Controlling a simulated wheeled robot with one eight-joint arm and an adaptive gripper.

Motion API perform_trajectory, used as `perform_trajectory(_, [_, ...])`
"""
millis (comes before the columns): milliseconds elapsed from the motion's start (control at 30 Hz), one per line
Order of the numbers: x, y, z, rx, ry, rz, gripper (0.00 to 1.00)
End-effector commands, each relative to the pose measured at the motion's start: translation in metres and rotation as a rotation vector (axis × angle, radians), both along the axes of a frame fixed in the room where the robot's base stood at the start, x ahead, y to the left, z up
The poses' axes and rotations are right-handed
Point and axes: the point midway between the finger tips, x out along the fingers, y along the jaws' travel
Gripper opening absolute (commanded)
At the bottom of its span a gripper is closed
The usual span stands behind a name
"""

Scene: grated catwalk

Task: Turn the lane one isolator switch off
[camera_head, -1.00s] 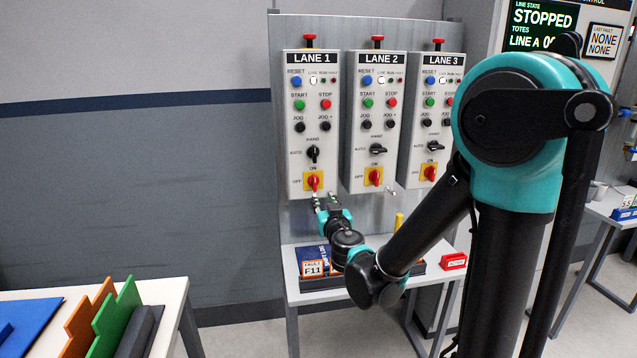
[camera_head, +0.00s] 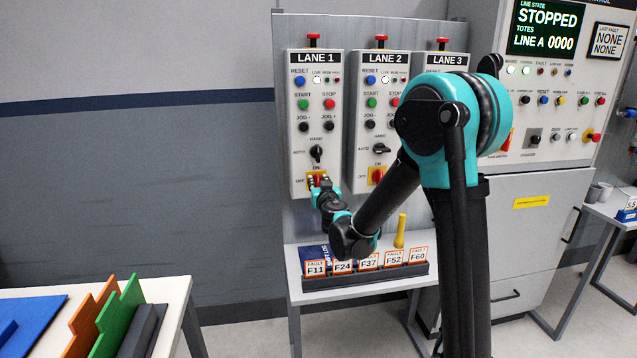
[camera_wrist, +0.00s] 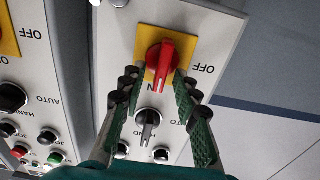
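The lane one panel (camera_head: 300,125) is at the left of the lane panels. Its red isolator knob (camera_wrist: 162,60) sits on a yellow plate (camera_wrist: 185,42) in the wrist view. The knob's handle points toward the ON label; the OFF label (camera_wrist: 205,68) is to the side. My gripper (camera_wrist: 160,82) is open, with one finger on each side of the knob's handle; I cannot tell whether either touches it. In the head view my gripper (camera_head: 317,186) is at the panel's lower end and partly hides the knob.
The black hand/auto selector (camera_wrist: 148,120) is near the fingers in the wrist view. Lane two's panel (camera_head: 376,100) stands close on the right. Below is a table with a tray of fault cards (camera_head: 365,280) and a yellow-handled item (camera_head: 401,230).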

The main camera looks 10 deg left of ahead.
Motion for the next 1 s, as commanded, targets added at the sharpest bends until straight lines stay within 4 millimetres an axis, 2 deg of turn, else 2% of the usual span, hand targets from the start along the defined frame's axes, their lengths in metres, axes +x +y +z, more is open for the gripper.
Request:
perform_trajectory(167, [-0.0001, -0.0001, 0.0, 0.0, 0.0, 0.0, 0.31])
perform_trajectory(433, [-0.0003, -0.0002, 0.0, 0.0, 0.0, 0.0, 0.0])
perform_trajectory(767, [-0.0004, 0.0, 0.0, -0.009, -0.002, 0.0, 0.0])
perform_trajectory(1000, [-0.0009, 0.0012, -0.0001, -0.085, -0.024, 0.0, 0.0])
